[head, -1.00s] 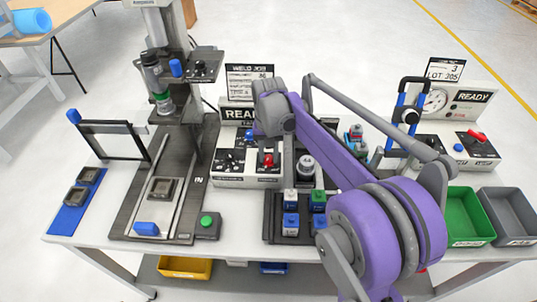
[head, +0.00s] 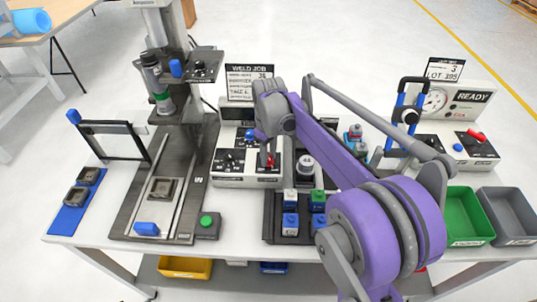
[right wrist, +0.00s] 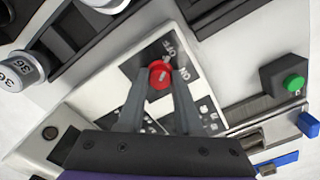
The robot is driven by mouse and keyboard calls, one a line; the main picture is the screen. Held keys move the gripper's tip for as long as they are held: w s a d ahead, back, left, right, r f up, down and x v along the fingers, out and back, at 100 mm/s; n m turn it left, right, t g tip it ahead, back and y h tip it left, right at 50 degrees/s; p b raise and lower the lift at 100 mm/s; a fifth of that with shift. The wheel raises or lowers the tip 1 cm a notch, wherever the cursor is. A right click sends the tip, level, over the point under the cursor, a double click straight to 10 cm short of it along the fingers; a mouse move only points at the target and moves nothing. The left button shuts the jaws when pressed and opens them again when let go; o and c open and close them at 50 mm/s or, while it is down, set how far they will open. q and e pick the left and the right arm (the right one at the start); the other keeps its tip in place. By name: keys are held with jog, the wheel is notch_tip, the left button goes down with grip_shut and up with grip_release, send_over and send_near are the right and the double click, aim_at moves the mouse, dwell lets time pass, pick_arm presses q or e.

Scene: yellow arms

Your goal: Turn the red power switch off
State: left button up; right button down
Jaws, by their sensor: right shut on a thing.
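The red power switch (head: 270,161) is a small red knob on the right part of the white weld control box (head: 232,181). In the right wrist view the red knob (right wrist: 160,75) sits on a dark plate, with OFF printed above it and ON to its lower right. My right gripper (head: 267,153) reaches down to the knob. In the right wrist view its two grey fingers (right wrist: 158,88) are shut on the knob, one on each side. The box's display (head: 236,113) is dark. My left gripper is not in view.
A press stand (head: 190,160) with a green button (head: 207,221) is left of the box. A dark tray (head: 272,222) of blue and green blocks is in front. My purple right arm covers the table's middle right. Green (head: 453,215) and grey bins stand right.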

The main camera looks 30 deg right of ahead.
aim_at(269, 158)
jog(key=shift+n, duration=1.1)
jog(key=c, duration=0.6)
grip_release()
notch_tip(269, 158, up, 11)
jog(key=shift+f+p, duration=0.1)
jog(key=shift+p, duration=0.3)
